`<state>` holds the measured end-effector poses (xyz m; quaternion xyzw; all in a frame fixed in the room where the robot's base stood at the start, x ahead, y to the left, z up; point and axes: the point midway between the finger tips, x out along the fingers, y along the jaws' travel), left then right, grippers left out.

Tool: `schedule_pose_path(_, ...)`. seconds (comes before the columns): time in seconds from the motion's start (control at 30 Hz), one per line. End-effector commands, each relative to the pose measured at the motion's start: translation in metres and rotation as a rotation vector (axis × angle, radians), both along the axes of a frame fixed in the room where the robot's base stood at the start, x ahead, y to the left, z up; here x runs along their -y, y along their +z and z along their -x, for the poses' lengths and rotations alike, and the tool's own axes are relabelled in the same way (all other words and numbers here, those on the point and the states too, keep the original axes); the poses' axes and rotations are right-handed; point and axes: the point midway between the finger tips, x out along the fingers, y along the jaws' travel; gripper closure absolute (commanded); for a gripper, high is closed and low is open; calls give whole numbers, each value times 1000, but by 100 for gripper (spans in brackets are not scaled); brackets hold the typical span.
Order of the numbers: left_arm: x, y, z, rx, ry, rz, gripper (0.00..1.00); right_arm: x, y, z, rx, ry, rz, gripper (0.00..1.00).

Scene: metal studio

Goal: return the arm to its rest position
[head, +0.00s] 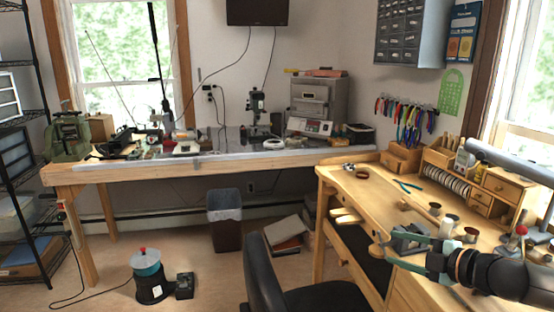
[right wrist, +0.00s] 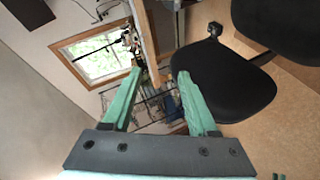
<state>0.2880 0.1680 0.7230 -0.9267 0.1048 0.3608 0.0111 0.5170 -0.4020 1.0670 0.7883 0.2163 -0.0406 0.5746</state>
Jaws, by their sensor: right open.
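My right arm (head: 492,272) reaches in from the lower right in the head view, over the right end of the wooden workbench. Its right gripper (head: 384,247) points left, with green fingers spread apart and nothing between them. The right wrist view shows the same gripper (right wrist: 158,76) with its two green fingers wide apart and empty. Through the gap, that view shows the room turned on its side. My left arm and left gripper are not in view.
The wooden workbench (head: 384,203) holds small tools and drawers near my right arm. A black chair (head: 266,278) stands left of it, and also shows in the right wrist view (right wrist: 215,85). A long table (head: 140,176) runs along the back wall. Open floor (head: 215,277) lies left of the chair.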

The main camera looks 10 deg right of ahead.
Motion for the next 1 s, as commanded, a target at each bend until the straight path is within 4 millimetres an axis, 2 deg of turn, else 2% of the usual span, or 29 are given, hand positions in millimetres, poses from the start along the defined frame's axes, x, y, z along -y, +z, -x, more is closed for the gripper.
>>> schedule_pose_path(0.03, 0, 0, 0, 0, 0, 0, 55, -29, -30, 1, -47, 2, -46, 41)
schedule_pose_path(0.1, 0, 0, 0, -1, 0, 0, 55, -60, -61, 6, -100, -15, -92, 41)
schedule_pose_path(0.3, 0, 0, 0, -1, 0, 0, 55, -133, -127, 36, -254, -111, -232, 41)
schedule_pose_path(0.4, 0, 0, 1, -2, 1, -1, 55, -160, -151, 57, -334, -186, -301, 41)
schedule_pose_path(0.5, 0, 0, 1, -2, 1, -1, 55, -177, -169, 80, -414, -275, -365, 41)
schedule_pose_path(0.63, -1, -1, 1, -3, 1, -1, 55, -190, -187, 110, -514, -397, -437, 41)
schedule_pose_path(0.77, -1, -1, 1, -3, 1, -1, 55, -196, -202, 144, -624, -537, -505, 41)
schedule_pose_path(1.0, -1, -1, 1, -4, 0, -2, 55, -194, -222, 208, -813, -789, -590, 41)
